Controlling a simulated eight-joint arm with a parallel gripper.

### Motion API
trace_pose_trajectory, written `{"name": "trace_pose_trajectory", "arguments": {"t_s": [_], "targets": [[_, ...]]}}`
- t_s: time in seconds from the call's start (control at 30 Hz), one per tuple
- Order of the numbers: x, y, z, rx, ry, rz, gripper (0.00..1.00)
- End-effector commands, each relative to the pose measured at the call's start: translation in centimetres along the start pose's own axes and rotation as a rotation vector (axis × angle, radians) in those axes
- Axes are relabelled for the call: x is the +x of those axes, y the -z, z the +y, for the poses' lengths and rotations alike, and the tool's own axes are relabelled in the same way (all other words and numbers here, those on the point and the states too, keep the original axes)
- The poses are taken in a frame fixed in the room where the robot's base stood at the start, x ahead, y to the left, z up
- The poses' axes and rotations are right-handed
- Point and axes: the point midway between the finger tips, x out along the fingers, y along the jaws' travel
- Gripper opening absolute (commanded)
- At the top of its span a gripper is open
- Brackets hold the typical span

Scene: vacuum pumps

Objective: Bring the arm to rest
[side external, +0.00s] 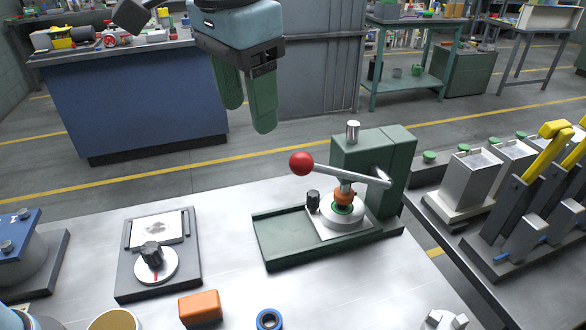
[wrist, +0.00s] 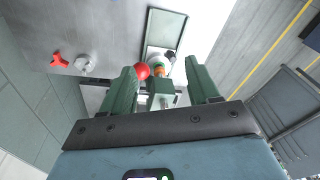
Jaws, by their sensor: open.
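My gripper (side external: 248,108) hangs in the air above the far side of the workbench, its two green fingers pointing down. It is open, with nothing between the fingers. In the wrist view the fingers of my gripper (wrist: 164,88) stand apart, with a green press far below them. That press (side external: 368,160) stands on the bench and has a silver lever with a red ball knob (side external: 301,163). The knob also shows in the wrist view (wrist: 142,71). My gripper touches nothing.
A dial unit (side external: 153,262), an orange block (side external: 200,307) and a blue ring (side external: 269,319) are on the metal bench (side external: 228,230). Yellow-levered units (side external: 545,145) stand at the right. A blue cabinet (side external: 130,105) is behind. The air around my gripper is clear.

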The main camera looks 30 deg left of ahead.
Motion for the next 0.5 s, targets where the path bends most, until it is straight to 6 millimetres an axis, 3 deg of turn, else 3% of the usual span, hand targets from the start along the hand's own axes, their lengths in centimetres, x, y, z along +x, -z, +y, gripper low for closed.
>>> {"name": "trace_pose_trajectory", "arguments": {"t_s": [0.03,0.2,0.5], "targets": [[0.8,-0.5,-1.8,-0.033,-0.006,0.028,0.60],[4.0,-2.6,-6.5,-0.121,-0.019,0.134,0.60],[10.8,-8.6,-13.3,-0.277,0.011,0.330,0.60]]}}
